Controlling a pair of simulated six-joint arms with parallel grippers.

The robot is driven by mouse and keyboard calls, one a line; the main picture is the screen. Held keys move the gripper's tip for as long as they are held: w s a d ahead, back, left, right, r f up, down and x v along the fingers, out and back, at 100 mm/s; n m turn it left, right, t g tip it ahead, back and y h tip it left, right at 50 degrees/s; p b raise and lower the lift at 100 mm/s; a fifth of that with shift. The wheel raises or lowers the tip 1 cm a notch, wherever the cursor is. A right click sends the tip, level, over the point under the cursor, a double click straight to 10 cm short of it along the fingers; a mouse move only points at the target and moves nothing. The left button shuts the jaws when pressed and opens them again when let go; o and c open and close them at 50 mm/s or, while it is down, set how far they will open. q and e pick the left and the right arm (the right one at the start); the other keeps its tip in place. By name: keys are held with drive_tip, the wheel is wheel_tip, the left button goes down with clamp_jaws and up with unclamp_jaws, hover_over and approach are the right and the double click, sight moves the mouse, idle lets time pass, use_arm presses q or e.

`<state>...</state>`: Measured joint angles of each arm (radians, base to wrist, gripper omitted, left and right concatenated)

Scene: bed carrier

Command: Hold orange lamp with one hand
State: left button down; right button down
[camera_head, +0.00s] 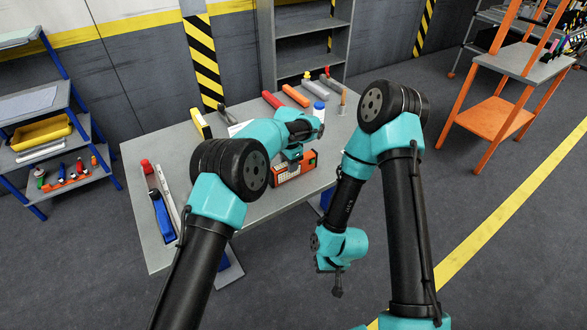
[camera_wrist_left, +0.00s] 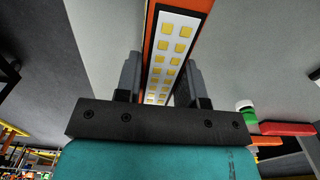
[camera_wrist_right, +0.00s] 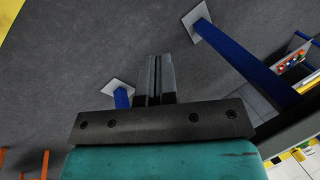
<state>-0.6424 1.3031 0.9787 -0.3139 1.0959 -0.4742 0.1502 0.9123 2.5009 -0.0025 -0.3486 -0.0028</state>
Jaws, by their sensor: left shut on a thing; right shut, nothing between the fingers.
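The orange lamp (camera_head: 284,178) is an orange and black block near the table's right front edge in the head view. In the left wrist view the lamp (camera_wrist_left: 172,50) shows a white panel with rows of yellow squares and orange sides. My left gripper (camera_head: 293,155) is shut on it, with one finger on each side. I cannot tell whether the lamp touches the table. My left gripper partly hides it. My right gripper (camera_head: 338,285) is shut and empty, low beside the table over the floor. Its fingers (camera_wrist_right: 154,78) are together in the right wrist view.
A blue-framed shelf (camera_head: 55,185) stands at left. Floor right of the table is clear.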

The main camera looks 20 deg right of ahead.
sight(313, 162)
drive_tip(key=w+d+r+n+t, duration=0.2)
drive_tip(key=w+d+r+n, duration=0.2)
drive_tip(key=w, duration=0.3)
drive_tip(key=w+d+r+n+t+y, duration=0.1)
drive_tip(key=w+d+r+n+t, duration=0.1)
drive_tip(key=w+d+r+n, duration=0.2)
drive_tip(key=w+d+r+n+t, duration=0.3)
drive_tip(key=w+r, duration=0.4)
drive_tip(key=w, duration=0.3)
drive_tip(key=shift+w+d+r+n, duration=0.15)
drive_tip(key=shift+d+r+n, duration=0.15)
drive_tip(key=shift+d+n, duration=0.5)
drive_tip(key=shift+w, duration=0.1)
drive_tip(key=shift+w+a, duration=0.4)
drive_tip(key=shift+w, duration=1)
drive_tip(key=shift+w+a, duration=0.4)
drive_tip(key=shift+w, duration=0.95)
drive_tip(key=shift+w+a, duration=0.4)
drive_tip(key=shift+w, duration=1)
drive_tip(key=shift+w, duration=0.1)
